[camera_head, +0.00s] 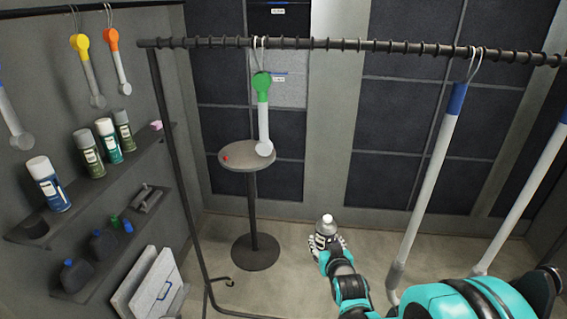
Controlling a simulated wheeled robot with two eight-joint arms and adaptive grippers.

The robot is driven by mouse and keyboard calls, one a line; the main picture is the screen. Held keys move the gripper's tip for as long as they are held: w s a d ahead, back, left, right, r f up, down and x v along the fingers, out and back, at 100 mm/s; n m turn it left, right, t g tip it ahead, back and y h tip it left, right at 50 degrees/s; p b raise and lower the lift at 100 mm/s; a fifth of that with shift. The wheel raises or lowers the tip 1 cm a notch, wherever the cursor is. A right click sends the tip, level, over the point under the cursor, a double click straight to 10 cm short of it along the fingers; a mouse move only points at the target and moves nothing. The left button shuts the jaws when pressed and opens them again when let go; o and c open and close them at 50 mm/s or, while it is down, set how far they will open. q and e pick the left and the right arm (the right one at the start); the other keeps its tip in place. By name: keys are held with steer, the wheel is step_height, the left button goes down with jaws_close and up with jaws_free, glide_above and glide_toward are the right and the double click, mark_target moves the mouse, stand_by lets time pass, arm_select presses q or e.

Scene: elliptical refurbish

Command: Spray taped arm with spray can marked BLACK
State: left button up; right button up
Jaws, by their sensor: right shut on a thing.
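Two long white arms with blue tape near the top hang at the right: one (431,178) from a hook on the rack rail, the other (521,205) at the right edge. The can is to the left of the nearer long arm and apart from it. A shorter white arm with a green end (264,112) hangs at the middle of the rail. My left gripper is not in view.
The dark rack rail (340,44) crosses the top. A round stand (236,158) with a small red item is behind it. Wall shelves (145,150) hold several spray cans at left. Yellow-ended (88,70) and orange-ended (118,60) arms hang there. Floor around the stand is open.

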steer(key=s+a+r+n+g+y+p, duration=0.2)
steer(key=s+a+r+n+y+p, duration=0.3)
steer(key=s+a+r+p, duration=0.35)
steer(key=s+a+r+n+g+y+p, duration=0.2)
steer(key=s+a+r+n+y+p, duration=0.25)
steer(key=a+r+p, duration=0.55)
steer(key=shift+m, duration=0.25)
steer(key=shift+w+d+r+b, duration=0.1)
steer(key=shift+w+d+b, duration=0.1)
steer(key=shift+w, duration=0.7)
steer(key=shift+w+d+r+b, duration=0.15)
steer(key=shift+w+b, duration=0.05)
steer(key=shift+w, duration=0.75)
steer(key=shift+w+d+r+b, duration=0.1)
steer(key=shift+w+d+b, duration=0.1)
steer(key=shift+w, duration=0.7)
